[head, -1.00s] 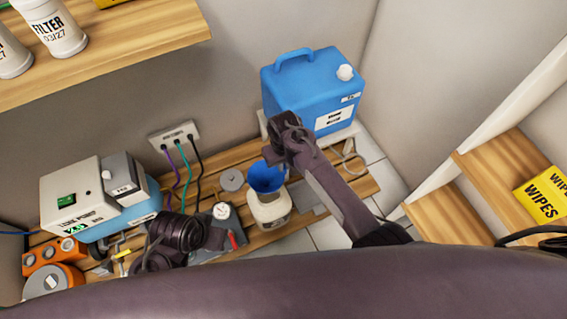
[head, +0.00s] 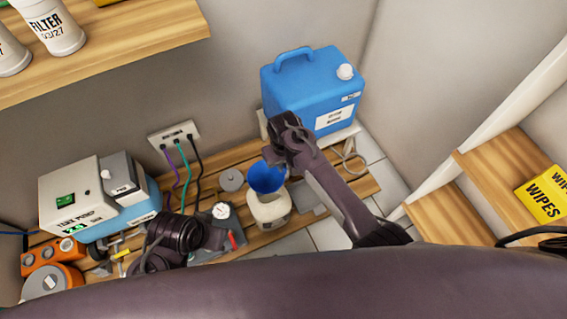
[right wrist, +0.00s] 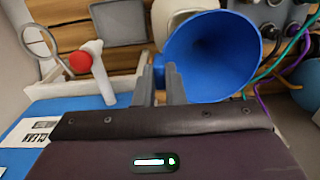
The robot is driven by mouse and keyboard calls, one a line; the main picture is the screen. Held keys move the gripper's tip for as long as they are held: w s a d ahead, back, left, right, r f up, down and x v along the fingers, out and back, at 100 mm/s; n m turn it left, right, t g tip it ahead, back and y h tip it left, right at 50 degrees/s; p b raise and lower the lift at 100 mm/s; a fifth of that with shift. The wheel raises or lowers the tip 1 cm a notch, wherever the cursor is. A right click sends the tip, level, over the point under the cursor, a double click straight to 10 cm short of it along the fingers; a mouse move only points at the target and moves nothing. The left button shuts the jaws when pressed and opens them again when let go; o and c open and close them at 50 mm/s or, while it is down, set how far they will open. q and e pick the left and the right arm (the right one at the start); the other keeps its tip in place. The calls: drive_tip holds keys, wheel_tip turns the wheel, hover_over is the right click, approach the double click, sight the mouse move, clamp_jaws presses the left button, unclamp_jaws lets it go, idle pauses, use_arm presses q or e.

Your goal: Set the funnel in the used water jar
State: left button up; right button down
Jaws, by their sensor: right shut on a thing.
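The jar (right wrist: 180,18) shows partly behind the funnel there.
A blue jerrycan (head: 312,91) stands behind my right gripper. A grey lid (head: 231,180) lies left of the jar. A wooden shelf (head: 120,45) overhangs the upper left.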

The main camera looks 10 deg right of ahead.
sight(267, 181)
drive_tip(key=shift+f, duration=0.1)
wheel_tip(267, 181, down, 7)
drive_tip(key=b, duration=0.4)
idle(1.0)
drive_tip(key=shift+f+b, duration=0.5)
drive_tip(key=shift+f, duration=0.2)
idle(0.5)
drive_tip(key=c, duration=1.4)
unclamp_jaws()
drive_tip(key=shift+c, duration=0.2)
